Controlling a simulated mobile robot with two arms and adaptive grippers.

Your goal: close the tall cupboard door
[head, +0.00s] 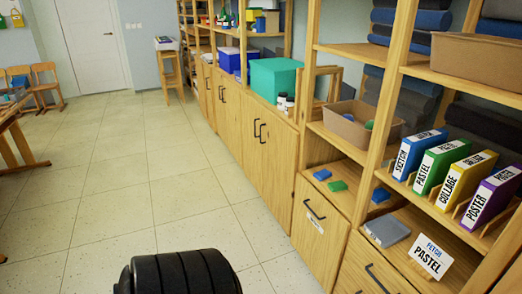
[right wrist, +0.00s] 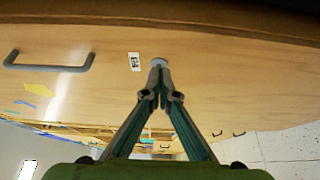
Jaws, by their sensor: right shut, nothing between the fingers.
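In the right wrist view a broad pale wooden panel (right wrist: 220,70) fills the upper part, with a grey bar handle (right wrist: 48,68) and a small white label (right wrist: 134,62). My right gripper (right wrist: 158,66) is shut and empty, its tips at or very near the panel, beside the label; contact is unclear. I cannot tell for sure whether this panel is the tall cupboard door. In the head view no tall door clearly stands open; neither gripper shows there.
In the head view low wooden cupboards (head: 281,165) with dark handles line the right wall, below open shelves with a teal box (head: 274,78), a tan bin (head: 356,128) and coloured binders (head: 450,178). The tiled floor (head: 130,180) is clear in the middle. A wooden table stands left.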

